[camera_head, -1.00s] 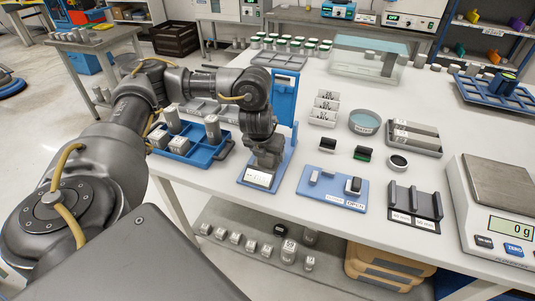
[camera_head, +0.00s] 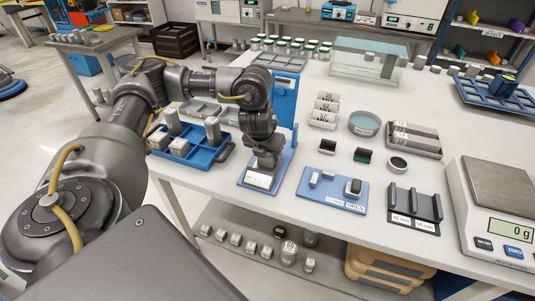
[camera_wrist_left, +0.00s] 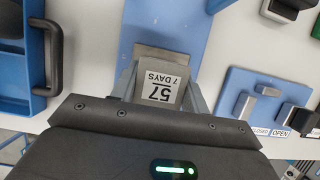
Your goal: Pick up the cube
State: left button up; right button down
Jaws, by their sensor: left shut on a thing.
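The grey cube (camera_wrist_left: 158,84) carries a white label reading "57 7 DAYS" and sits between the fingers of my left gripper (camera_wrist_left: 160,96) in the left wrist view. In the head view my left gripper (camera_head: 266,163) points down and is shut on the cube, whose white label (camera_head: 258,180) shows below the fingers. The cube is at the blue plate (camera_head: 283,180) near the table's front edge. I cannot tell whether its underside touches the plate. My right gripper is not in view.
A blue tray (camera_head: 203,157) with several grey blocks stands just left of the gripper. A blue upright panel (camera_head: 285,97) rises behind it. A blue board with small blocks (camera_head: 332,197), a dark rack (camera_head: 415,207) and a scale (camera_head: 497,185) lie to the right.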

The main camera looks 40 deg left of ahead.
pick_arm(q)
notch_tip(320, 180, up, 4)
jog(key=shift+s+a+f+p, duration=0.1)
jog(key=shift+f+p, duration=0.15)
jog(key=shift+p, duration=0.3)
jog(key=s+a+r+p, duration=0.3)
jog(key=s+r+p, duration=0.6)
jog(key=s, duration=0.4)
jog(key=shift+a, duration=0.4)
jog(key=shift+s+f, duration=0.1)
